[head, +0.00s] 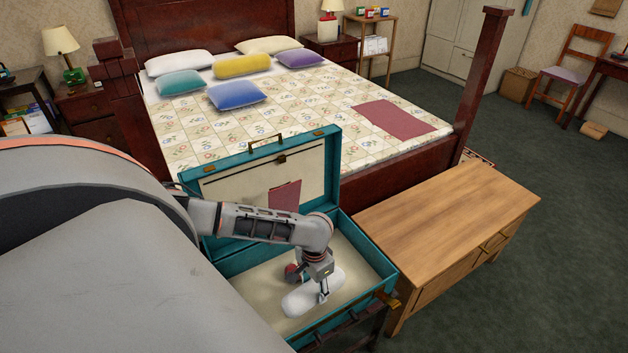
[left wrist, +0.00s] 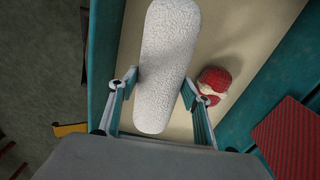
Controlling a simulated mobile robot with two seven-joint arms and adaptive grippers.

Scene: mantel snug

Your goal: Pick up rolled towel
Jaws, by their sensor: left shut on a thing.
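The white rolled towel (head: 314,291) lies inside the open teal suitcase (head: 373,259), over its cream lining. My left gripper (head: 324,290) reaches down into the suitcase and is shut on the towel, with a finger on each side. In the left wrist view the towel (left wrist: 168,62) runs lengthwise away from the gripper (left wrist: 158,98), its near end between the fingers. I cannot tell whether the towel touches the suitcase floor. My right gripper is not in view.
A red and white rolled item (left wrist: 212,84) lies in the suitcase beside the towel. The suitcase lid (head: 333,160) stands open at the back. A wooden chest (head: 450,225) is to the right, and a bed (head: 300,110) with pillows is behind.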

